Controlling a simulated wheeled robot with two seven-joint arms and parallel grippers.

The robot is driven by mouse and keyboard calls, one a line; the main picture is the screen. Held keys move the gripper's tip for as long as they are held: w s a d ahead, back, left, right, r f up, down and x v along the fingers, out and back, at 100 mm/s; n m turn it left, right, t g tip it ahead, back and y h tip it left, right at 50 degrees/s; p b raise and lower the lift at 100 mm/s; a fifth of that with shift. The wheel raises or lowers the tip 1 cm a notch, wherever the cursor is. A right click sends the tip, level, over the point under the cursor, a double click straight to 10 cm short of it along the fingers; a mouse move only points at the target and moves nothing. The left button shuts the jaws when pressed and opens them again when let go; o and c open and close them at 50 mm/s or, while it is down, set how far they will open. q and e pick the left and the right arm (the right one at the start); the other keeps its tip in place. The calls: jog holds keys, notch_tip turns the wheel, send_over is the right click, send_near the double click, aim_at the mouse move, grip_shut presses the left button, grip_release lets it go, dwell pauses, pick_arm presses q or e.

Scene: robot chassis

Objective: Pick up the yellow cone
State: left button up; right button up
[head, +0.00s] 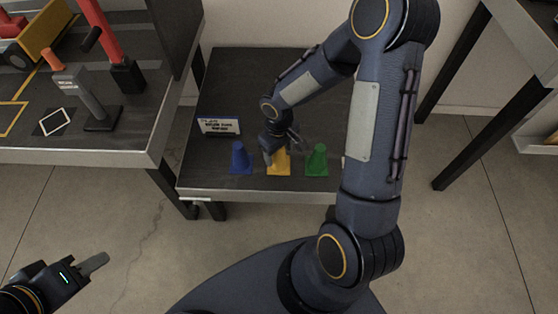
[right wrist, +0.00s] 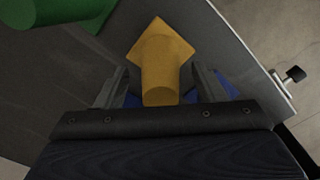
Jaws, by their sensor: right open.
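The yellow cone (head: 279,165) stands upright on the low dark table, between a blue cone (head: 241,158) and a green cone (head: 317,160). My right gripper (head: 283,148) is at the yellow cone's upper part, partly hiding it. In the right wrist view the yellow cone (right wrist: 160,65) lies between the two spread fingers of my right gripper (right wrist: 160,88), with a gap on each side. The green cone (right wrist: 60,12) shows at the upper left there. My left gripper (head: 93,264) is low at the left, away from the table; only one finger shows clearly.
The low table (head: 230,90) carries a small white sign (head: 220,126) behind the blue cone. A higher workbench (head: 80,152) with tools and a phone-like item stands at the left. Another table's edge and legs (head: 450,140) are at the right. The low table's back is clear.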

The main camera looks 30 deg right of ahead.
jog(key=c, duration=1.1)
jog(key=shift+r, duration=0.15)
